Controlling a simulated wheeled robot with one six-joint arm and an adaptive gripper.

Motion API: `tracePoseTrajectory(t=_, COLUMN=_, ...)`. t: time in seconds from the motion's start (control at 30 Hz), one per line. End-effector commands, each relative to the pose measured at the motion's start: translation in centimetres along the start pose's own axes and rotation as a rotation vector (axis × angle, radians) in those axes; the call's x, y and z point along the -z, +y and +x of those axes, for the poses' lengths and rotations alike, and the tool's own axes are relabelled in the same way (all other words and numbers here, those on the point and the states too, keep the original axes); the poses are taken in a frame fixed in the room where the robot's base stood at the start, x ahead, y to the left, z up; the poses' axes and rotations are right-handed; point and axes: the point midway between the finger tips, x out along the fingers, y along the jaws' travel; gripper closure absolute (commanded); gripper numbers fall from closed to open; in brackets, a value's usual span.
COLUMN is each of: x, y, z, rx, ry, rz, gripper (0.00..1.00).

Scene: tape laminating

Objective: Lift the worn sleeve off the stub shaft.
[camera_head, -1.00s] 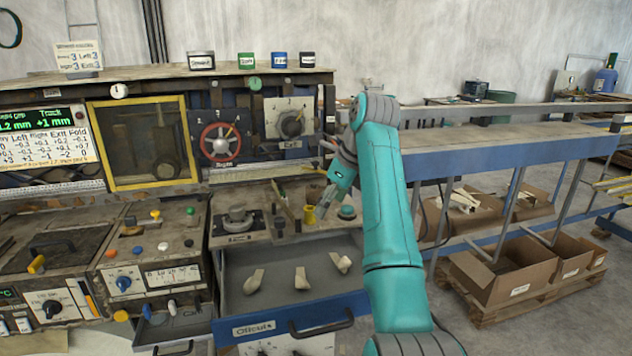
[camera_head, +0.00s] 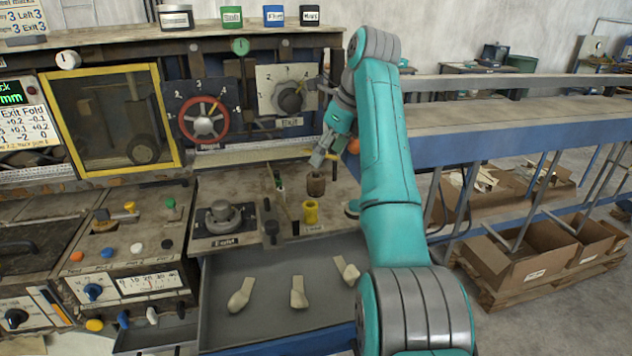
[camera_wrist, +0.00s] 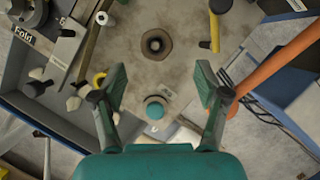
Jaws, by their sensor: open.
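The worn sleeve (camera_head: 316,184) is a short brown cylinder standing upright on the worn bench top.
A yellow sleeve-like piece (camera_head: 310,212) stands in front of the brown sleeve. A teal knob (camera_wrist: 155,109) lies in line between my fingers. A dark clamp-like post (camera_head: 271,226) stands left. An orange bar (camera_wrist: 275,73) passes at right.

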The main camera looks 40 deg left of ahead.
Motion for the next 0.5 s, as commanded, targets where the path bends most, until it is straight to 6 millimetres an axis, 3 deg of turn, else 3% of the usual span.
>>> tracePoseTrajectory(t=0.13, x=0.0, y=0.1, z=2.4, rx=-0.002, ry=0.001, rz=0.0, gripper=0.26)
tracePoseTrajectory(t=0.5, x=0.3, y=0.4, z=5.5, rx=-0.001, ry=0.002, rz=0.0, gripper=0.26)
